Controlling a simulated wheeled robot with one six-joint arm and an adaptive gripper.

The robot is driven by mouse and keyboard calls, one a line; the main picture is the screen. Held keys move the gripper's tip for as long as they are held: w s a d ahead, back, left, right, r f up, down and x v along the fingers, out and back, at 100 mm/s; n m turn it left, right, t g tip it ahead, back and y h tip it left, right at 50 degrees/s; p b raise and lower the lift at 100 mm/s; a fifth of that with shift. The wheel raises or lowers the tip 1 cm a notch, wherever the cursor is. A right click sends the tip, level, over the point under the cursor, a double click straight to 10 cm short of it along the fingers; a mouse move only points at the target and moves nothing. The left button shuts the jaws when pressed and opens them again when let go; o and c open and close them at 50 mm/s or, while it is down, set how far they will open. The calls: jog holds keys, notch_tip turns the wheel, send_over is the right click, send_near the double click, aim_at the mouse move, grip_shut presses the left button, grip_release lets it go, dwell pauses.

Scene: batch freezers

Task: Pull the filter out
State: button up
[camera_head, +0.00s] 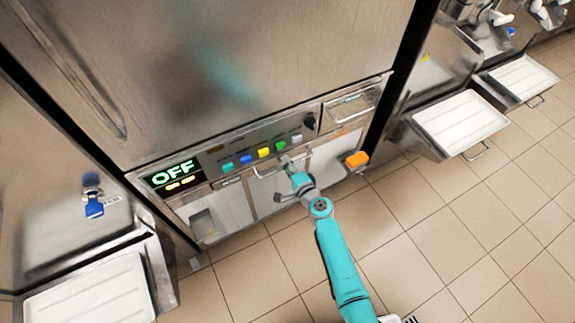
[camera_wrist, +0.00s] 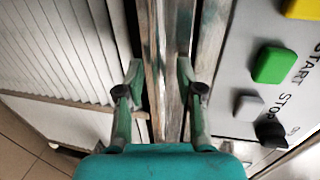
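The filter appears to be the panel at the bottom front of the middle freezer, with a metal bar handle (camera_head: 266,171) on its upper edge. In the wrist view a ribbed panel (camera_wrist: 50,50), likely the filter, fills the left side. My gripper (camera_head: 287,163) is at the handle's right part, just below the row of buttons. In the wrist view my gripper (camera_wrist: 160,75) has its two fingers apart, one on each side of a metal strip (camera_wrist: 157,40). A dark gap shows beside the left fingertip. Firm contact cannot be made out.
The control panel has an OFF display (camera_head: 175,172) and several coloured buttons; the green button (camera_wrist: 273,65) lies close right of my gripper. An orange block (camera_head: 357,159) is to the right. White trays (camera_head: 460,122) jut out from neighbouring machines. Tiled floor in front is clear.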

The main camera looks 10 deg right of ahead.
grip_shut()
jog(key=f+v, duration=0.2)
jog(key=v, duration=0.9)
jog(key=s+f+v, duration=0.1)
jog(key=f+v, duration=0.2)
jog(key=v, duration=0.9)
jog(key=shift+s+d, duration=0.15)
jog(key=shift+d, duration=0.1)
grip_release()
